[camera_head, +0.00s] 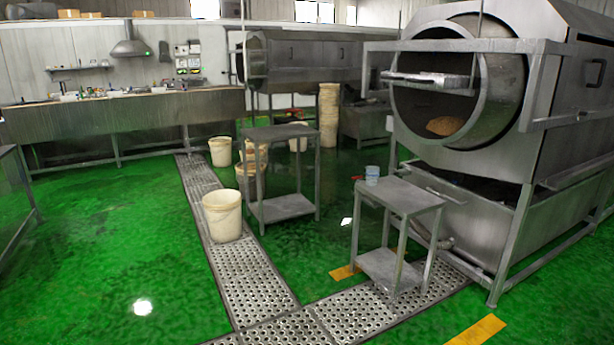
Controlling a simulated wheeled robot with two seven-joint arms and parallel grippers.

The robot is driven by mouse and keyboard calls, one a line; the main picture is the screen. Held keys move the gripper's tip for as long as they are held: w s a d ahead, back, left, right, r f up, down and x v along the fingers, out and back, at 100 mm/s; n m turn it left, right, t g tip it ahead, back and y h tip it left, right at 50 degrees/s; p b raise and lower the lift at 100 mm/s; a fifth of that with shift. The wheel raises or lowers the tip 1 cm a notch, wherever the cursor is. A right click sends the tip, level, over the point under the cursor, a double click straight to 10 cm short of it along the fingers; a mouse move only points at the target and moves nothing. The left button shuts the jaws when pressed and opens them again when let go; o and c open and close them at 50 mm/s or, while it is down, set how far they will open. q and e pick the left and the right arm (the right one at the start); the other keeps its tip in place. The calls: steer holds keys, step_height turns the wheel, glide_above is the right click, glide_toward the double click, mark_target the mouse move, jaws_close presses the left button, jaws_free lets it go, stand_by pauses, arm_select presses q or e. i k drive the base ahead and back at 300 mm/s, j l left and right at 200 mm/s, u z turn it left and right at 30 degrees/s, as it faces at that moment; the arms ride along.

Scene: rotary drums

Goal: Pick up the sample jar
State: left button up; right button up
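The likely sample jar (372,173) is a small pale jar with a bluish tint. It stands upright near the back left corner of the small steel table (412,198), in front of the large open drum. It is too small to make out its lid or label. Neither of my grippers shows in the head view, and nothing touches the jar.
The large steel drum machine (480,85) stands behind and right of the table. A second steel table (280,133) stands left of it. Cream buckets (222,215) stand near the floor grating (243,283). Green floor is open at the front left.

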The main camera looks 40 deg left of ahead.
mark_target(372, 177)
steer(key=u, duration=1)
steer(key=i+u, duration=0.4)
steer(key=i, duration=2.3)
steer(key=j, duration=0.1)
